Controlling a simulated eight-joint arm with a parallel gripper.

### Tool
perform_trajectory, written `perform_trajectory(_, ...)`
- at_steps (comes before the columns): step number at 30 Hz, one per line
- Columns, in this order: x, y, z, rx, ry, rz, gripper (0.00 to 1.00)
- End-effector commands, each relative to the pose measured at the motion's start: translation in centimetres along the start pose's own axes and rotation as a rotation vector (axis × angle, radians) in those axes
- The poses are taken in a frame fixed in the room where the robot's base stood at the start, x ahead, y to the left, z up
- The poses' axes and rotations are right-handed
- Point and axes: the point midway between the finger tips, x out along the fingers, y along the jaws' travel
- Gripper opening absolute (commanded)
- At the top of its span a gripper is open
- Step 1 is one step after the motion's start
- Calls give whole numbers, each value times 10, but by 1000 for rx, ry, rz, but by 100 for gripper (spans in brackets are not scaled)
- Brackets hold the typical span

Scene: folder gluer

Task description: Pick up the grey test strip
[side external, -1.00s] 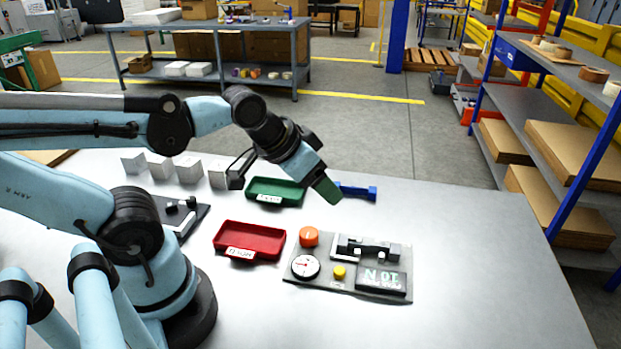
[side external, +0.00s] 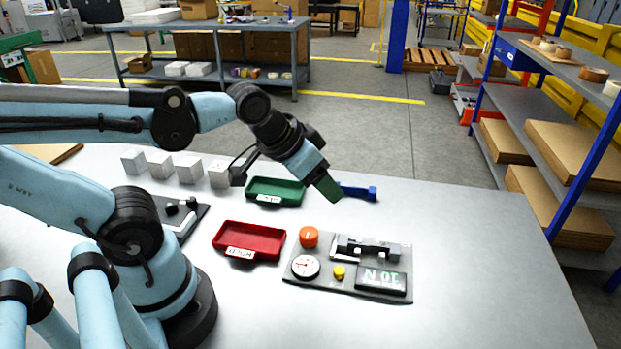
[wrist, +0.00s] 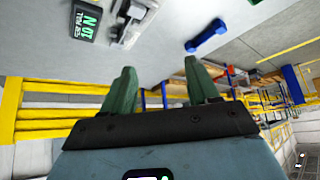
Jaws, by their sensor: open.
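My gripper (side external: 325,188) hangs above the table, pointing down and to the right, near the blue dumbbell-shaped piece (side external: 358,192). In the wrist view its two green fingers (wrist: 158,68) are spread apart with nothing between them. I cannot make out the grey test strip for certain in either view. A dark panel (side external: 318,283) on the table carries a metal and black clamp-like fixture (side external: 366,248), also in the wrist view (wrist: 131,22). My gripper is apart from this panel, behind it in the side view.
The panel has an orange knob (side external: 309,236), a dial (side external: 305,266), a yellow button (side external: 339,272) and a display (side external: 381,280). A red tray (side external: 249,240), a green tray (side external: 275,191) and several white blocks (side external: 188,169) stand left. The table's right side is clear.

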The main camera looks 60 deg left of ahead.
Motion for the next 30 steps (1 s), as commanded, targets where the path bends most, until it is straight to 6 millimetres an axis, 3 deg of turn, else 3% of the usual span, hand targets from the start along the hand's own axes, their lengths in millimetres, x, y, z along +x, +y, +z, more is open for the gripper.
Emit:
perform_trajectory(8, 4, 23, -39, 204, -163, 51, 60)
perform_trajectory(18, 36, 66, -80, 511, -398, 148, 60)
perform_trajectory(24, 60, 90, -91, 662, -510, 206, 60)
perform_trajectory(30, 72, 102, -93, 733, -564, 236, 60)
